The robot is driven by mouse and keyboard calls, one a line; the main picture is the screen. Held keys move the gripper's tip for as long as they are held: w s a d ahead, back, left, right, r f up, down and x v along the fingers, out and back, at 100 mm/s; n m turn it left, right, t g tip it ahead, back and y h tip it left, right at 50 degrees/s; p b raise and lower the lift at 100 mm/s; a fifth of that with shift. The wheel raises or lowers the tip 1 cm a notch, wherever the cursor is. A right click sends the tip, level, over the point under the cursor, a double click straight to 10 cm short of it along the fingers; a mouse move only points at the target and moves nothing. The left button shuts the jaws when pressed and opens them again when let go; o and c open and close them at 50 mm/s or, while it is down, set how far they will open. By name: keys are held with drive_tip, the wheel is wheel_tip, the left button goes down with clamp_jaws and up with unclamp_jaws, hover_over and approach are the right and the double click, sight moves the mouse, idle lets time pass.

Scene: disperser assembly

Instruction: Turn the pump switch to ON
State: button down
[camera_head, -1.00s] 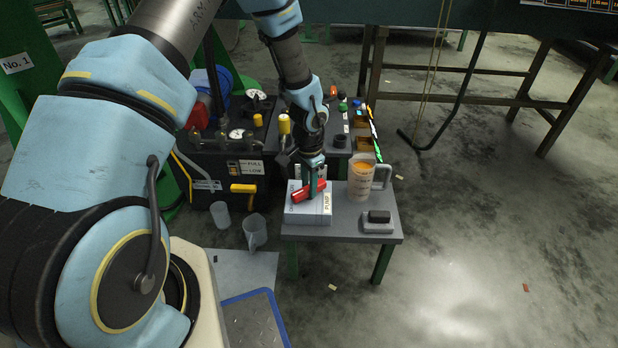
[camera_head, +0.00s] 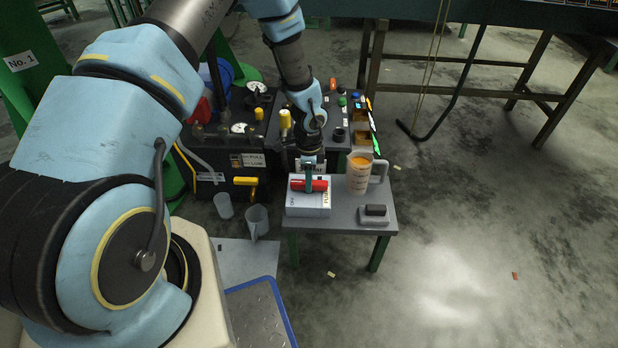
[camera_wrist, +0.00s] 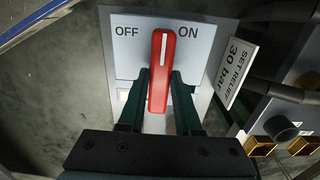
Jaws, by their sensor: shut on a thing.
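The pump switch box (camera_head: 306,210) is a pale box on the small grey table, with a red switch handle (camera_head: 309,185) on top. In the wrist view the red handle (camera_wrist: 162,72) has a white line along it. It points up the picture, between the OFF label (camera_wrist: 126,31) on the left and the ON label (camera_wrist: 188,31) on the right. My gripper (camera_wrist: 160,88) has one dark green finger on each side of the handle and is shut on it. In the head view my gripper (camera_head: 309,180) comes down onto the handle from above.
A beaker of orange liquid (camera_head: 359,174) and a dark block on a grey base (camera_head: 375,213) stand on the table (camera_head: 345,220) to the right. A sign reading SET RELIEF 30 bar (camera_wrist: 236,73) stands close right of the box. Two empty jugs (camera_head: 257,222) stand left of the table.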

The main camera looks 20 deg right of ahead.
idle(0.4)
drive_tip(key=c, duration=0.6)
unclamp_jaws()
wheel_tip(320, 180, up, 11)
drive_tip(key=p, duration=0.1)
drive_tip(key=shift+p, duration=0.4)
drive_tip(key=shift+f, duration=0.1)
